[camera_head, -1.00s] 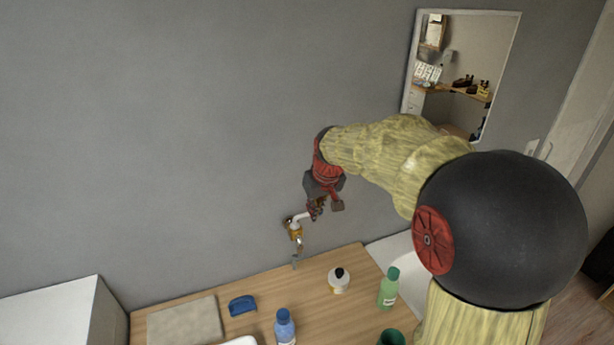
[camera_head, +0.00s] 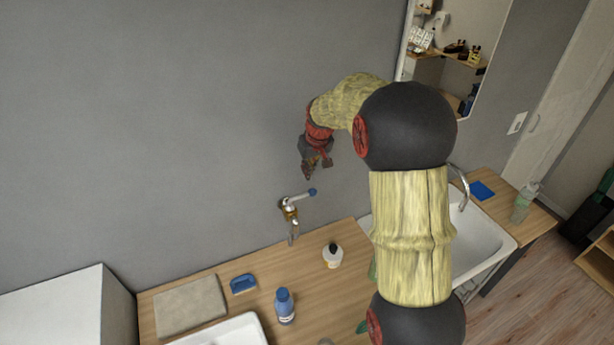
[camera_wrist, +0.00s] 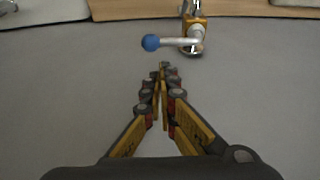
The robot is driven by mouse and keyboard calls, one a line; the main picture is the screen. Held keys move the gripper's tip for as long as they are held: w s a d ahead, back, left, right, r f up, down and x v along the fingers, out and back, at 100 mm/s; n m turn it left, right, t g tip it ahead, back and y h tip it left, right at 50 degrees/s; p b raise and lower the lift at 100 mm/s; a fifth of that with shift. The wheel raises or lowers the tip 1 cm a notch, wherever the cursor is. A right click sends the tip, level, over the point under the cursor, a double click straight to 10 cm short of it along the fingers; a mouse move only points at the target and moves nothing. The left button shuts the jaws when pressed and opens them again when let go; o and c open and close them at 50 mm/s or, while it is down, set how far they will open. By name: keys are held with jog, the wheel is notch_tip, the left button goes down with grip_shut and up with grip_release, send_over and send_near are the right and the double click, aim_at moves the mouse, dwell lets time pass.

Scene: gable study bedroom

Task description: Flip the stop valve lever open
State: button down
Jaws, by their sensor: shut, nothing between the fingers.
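The stop valve (camera_head: 288,212) is a brass body on the grey wall above the counter. Its lever (camera_head: 300,197) is a pale bar ending in a blue knob, pointing right and slightly up from the valve in the head view. In the wrist view the lever (camera_wrist: 178,42) runs sideways from the brass body (camera_wrist: 196,30) to the blue knob at its left end. My gripper (camera_head: 308,177) is above the knob in the head view, apart from it. In the wrist view my gripper (camera_wrist: 163,68) has its fingertips together, empty, close below the lever with a small gap.
A wooden counter (camera_head: 215,276) lies below the valve, with a blue bottle (camera_head: 285,306), a white bottle (camera_head: 332,256), a blue sponge-like item (camera_head: 243,283) and a grey board (camera_head: 190,306). A white sink (camera_head: 482,250) is at the right. The wall around the valve is clear.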

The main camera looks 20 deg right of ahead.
jog(key=p+x, duration=0.1)
jog(key=x, duration=0.8)
